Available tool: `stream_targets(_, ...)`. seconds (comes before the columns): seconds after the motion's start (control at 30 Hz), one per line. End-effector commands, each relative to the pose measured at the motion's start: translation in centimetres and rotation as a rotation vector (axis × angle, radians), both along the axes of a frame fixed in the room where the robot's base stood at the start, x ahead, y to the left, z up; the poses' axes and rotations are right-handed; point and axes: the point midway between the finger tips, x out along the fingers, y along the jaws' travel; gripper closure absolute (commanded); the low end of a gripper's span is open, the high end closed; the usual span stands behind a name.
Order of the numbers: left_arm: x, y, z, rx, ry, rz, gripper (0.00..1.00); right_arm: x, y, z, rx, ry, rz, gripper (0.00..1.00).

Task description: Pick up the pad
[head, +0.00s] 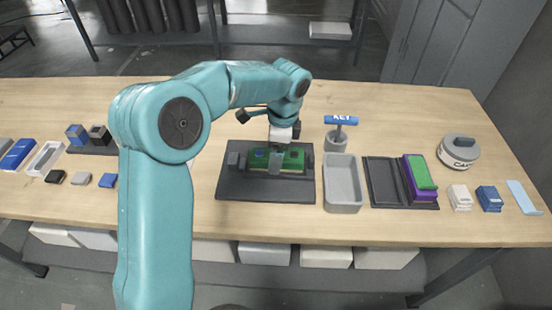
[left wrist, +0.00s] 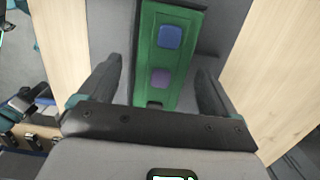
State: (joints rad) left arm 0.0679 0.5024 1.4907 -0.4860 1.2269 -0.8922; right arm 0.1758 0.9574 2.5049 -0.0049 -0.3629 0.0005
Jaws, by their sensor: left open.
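A green board (head: 292,163) lies in a dark grey fixture (head: 240,188) on the table. In the left wrist view the board (left wrist: 180,75) carries a blue square piece (left wrist: 170,37) and a smaller purple square piece (left wrist: 161,78). Either could be the pad; I cannot tell which. My left gripper (head: 277,158) points down over the board. Its open fingers (left wrist: 158,75) stand on either side of the board around the purple piece, with nothing held. In the head view the gripper hides part of the board. My right gripper is not in view.
An empty grey tray (head: 342,204) stands right of the fixture, with a blue-topped KEY tool (head: 340,120) behind it. A black rack (head: 384,186) holds a green-and-purple block (head: 420,172). Small blocks and a tray (head: 45,159) are at left.

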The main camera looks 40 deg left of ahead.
Motion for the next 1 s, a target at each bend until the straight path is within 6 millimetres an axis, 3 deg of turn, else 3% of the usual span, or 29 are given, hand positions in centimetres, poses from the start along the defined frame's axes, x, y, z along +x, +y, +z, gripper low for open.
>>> stream_targets(0.27,0.0,0.0,-0.4,0.000,0.000,0.000,0.08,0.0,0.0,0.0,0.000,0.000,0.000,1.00)
stream_targets(0.5,0.0,0.0,-0.4,0.001,-0.001,0.000,0.85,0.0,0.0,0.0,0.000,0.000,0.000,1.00)
stream_targets(0.8,0.1,0.0,-0.1,0.000,-0.002,0.000,0.85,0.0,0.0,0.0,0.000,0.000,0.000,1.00)
stream_targets(1.0,0.1,0.0,2.2,0.001,-0.006,0.000,0.85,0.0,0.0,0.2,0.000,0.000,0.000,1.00)
